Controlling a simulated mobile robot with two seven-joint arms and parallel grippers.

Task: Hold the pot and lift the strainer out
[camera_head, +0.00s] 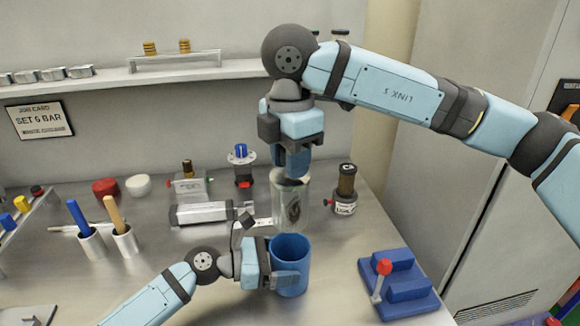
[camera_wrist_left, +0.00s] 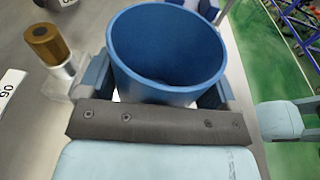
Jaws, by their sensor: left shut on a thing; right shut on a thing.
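The blue pot (camera_head: 290,275) stands upright on the metal bench. My left gripper (camera_head: 275,272) is shut on its wall from the left. In the left wrist view the pot (camera_wrist_left: 168,85) sits between the two fingers of that gripper (camera_wrist_left: 165,100), and its inside looks empty. The strainer (camera_head: 291,204), a greyish see-through cylinder with something dark inside, hangs upright above the pot, its lower end slightly above and behind the rim. My right gripper (camera_head: 291,165) points down and is shut on the strainer's top; the fingertips partly hide the grip.
A blue fixture with a red-knobbed lever (camera_head: 397,285) stands right of the pot. Bench front between pot and lever fixture is clear.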

